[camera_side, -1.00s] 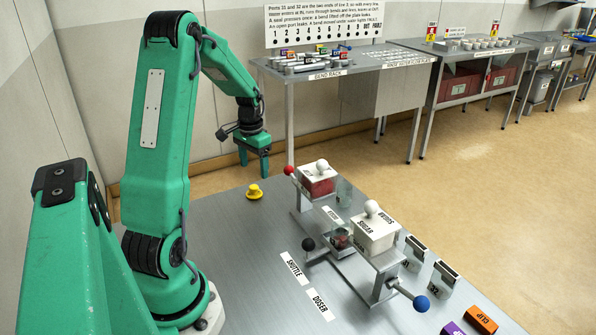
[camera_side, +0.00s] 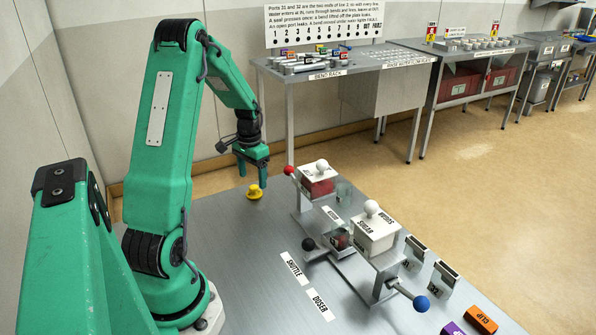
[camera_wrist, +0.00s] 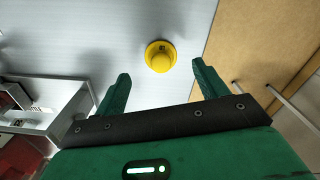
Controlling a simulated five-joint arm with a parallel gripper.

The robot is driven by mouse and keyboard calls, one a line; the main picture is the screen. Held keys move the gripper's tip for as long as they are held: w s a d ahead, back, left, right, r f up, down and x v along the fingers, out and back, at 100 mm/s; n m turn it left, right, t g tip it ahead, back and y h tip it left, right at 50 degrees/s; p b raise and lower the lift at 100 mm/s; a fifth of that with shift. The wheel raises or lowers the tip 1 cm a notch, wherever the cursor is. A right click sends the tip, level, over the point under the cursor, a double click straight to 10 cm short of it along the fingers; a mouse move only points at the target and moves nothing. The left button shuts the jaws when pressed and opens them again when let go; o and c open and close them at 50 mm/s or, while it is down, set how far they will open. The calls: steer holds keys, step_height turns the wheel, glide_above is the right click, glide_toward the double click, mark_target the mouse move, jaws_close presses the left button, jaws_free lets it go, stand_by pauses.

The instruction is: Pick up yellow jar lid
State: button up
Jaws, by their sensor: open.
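The yellow jar lid (camera_side: 254,192) is a small round piece with a raised knob, lying on the grey table near its far left edge. In the wrist view the lid (camera_wrist: 160,56) shows whole, beyond the fingertips and between their lines. My gripper (camera_side: 252,172) is above the lid in the side view, fingers pointing down. In the wrist view my gripper (camera_wrist: 159,76) has its two green fingers spread wide with nothing between them. The fingers appear apart from the lid.
The doser stand with a red-filled hopper (camera_side: 317,182) and a white SUGAR box (camera_side: 374,232) stands right of the lid. A red ball handle (camera_side: 289,170) sticks out towards my gripper. The bend rack table (camera_side: 310,72) is behind. The table left of the labels is clear.

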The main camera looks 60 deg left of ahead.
mark_target(254, 187)
steer(key=shift+a+f, duration=0.1)
steer(key=shift+f, duration=2.3)
steer(key=c, duration=1.1)
